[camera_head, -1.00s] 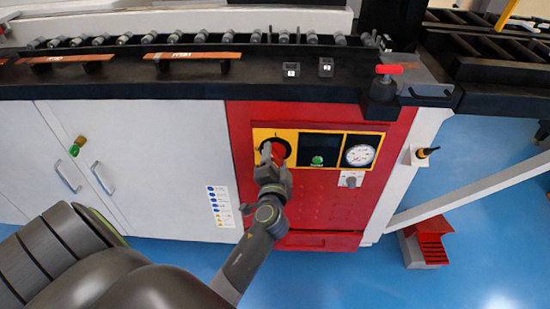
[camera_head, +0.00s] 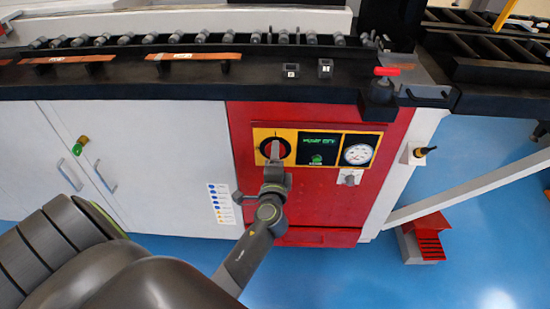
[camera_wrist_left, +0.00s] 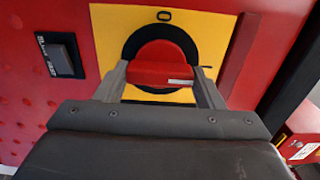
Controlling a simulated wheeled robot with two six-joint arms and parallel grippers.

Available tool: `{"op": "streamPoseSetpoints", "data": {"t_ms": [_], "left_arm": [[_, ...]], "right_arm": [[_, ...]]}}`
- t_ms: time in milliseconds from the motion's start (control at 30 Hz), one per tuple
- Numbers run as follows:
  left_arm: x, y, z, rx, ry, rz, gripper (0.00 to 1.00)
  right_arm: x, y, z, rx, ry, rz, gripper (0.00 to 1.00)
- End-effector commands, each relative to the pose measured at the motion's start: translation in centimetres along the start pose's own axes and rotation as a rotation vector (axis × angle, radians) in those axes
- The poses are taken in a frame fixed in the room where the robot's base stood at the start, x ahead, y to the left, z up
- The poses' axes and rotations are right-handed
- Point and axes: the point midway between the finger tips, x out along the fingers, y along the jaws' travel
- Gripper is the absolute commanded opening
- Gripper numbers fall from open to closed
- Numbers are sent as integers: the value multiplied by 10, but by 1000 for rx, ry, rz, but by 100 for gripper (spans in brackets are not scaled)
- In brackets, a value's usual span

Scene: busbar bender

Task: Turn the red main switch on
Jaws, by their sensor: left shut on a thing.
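The red main switch (camera_head: 275,147) is a round knob with a black ring on a yellow plate, on the red cabinet front. In the left wrist view its red handle bar (camera_wrist_left: 162,74) lies across the picture, with a white mark near its right end. An "O" mark shows above the ring there. My left gripper (camera_head: 274,161) is at the switch, its two fingers at the two ends of the bar, shut on it. The gripper partly hides the knob in the head view. My right gripper is not in view.
Right of the switch are a display (camera_head: 318,148) with green text, a white dial gauge (camera_head: 358,153) and a small grey knob (camera_head: 349,177). A red-handled part (camera_head: 386,71) stands on the bench edge above. White cabinet doors (camera_head: 150,150) are at left.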

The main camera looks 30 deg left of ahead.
Motion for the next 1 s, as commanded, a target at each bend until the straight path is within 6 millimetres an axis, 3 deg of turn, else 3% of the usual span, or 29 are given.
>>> {"op": "streamPoseSetpoints", "data": {"t_ms": [367, 400, 533, 1000], "left_arm": [[0, 0, 0, 9, 2, -1, 39], [0, 0, 0, 9, 2, -1, 66], [0, 0, 0, 8, 1, -1, 83], [2, 0, 0, 6, 4, -1, 84]], "right_arm": [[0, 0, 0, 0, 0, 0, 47], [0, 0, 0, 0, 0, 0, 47], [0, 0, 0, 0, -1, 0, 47], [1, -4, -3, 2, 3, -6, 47]]}}
